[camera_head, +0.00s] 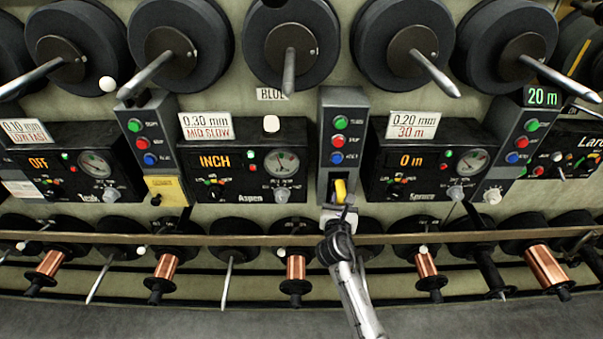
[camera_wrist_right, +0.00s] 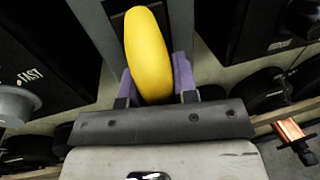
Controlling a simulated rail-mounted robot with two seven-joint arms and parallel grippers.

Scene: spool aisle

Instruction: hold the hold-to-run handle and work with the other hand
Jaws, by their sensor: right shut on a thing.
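The yellow hold-to-run handle (camera_head: 340,188) sits at the foot of a grey control column (camera_head: 342,112) right of the middle. My right gripper (camera_head: 340,207) reaches up to it from below. In the right wrist view the yellow handle (camera_wrist_right: 148,50) stands between the purple-padded fingers of my right gripper (camera_wrist_right: 153,82), which is shut on it. The Aspen panel (camera_head: 245,165), left of the column, reads INCH. The Spruce panel (camera_head: 420,165), on its right, reads 0 m. The Teak panel (camera_head: 70,165) at far left reads OFF. My left gripper is not in view.
Large dark spools (camera_head: 290,45) on spindles line the top. A horizontal rail (camera_head: 180,238) runs across below the panels, with several copper spools (camera_head: 165,267) around it. Other grey button columns (camera_head: 150,130) stand between panels. Grey floor (camera_head: 200,322) lies at the bottom.

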